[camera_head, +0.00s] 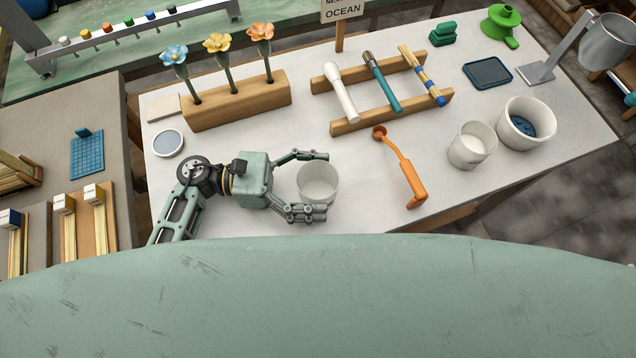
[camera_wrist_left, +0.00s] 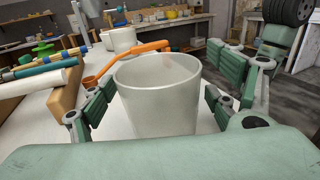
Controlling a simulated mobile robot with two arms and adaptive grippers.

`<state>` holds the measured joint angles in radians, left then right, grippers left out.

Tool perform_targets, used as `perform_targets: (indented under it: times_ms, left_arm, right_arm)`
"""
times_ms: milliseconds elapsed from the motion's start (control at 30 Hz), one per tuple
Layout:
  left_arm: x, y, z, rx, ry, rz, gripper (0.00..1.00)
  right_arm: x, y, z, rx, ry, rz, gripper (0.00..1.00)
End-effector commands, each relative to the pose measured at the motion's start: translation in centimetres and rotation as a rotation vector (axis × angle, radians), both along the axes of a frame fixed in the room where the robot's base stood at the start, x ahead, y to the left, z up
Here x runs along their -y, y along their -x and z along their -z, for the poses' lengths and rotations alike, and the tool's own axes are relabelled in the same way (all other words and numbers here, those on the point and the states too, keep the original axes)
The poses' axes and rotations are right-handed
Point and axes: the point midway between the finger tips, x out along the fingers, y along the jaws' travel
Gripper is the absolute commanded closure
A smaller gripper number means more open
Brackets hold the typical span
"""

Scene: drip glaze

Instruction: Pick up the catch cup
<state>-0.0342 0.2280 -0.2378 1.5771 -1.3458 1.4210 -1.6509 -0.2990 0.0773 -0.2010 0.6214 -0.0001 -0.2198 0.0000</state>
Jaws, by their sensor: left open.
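A pale, empty-looking cup (camera_head: 319,183), taken as the catch cup, stands upright on the white table between the fingers of my left gripper (camera_head: 313,185). One finger is on its far side and the other on its near side. The gripper is open, and I cannot tell whether either finger touches the cup. In the left wrist view the cup (camera_wrist_left: 158,95) fills the middle, with a green finger on each side. My right gripper is not in view.
An orange ladle-like tool (camera_head: 405,168) lies right of the cup. Farther right stand a white cup (camera_head: 468,154) and a larger cup with blue inside (camera_head: 513,138). A wooden rack (camera_head: 350,126) with brushes and a wooden flower block (camera_head: 240,104) lie behind. A small round dish (camera_head: 168,143) sits left.

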Motion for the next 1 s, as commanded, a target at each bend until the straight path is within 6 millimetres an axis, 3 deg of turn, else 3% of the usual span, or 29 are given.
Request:
perform_targets:
  times_ms: [167,733,1000]
  left_arm:
    - [-0.01,-0.02,0.06,0.001,0.000,0.000,0.18]
    - [-0.05,-0.02,0.02,0.001,0.000,0.000,0.67]
    - [-0.05,-0.03,-0.07,0.002,0.000,0.000,0.67]
  right_arm:
    - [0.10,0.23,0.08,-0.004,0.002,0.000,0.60]
    - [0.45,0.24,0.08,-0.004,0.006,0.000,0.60]
    - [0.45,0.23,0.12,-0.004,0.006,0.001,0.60]
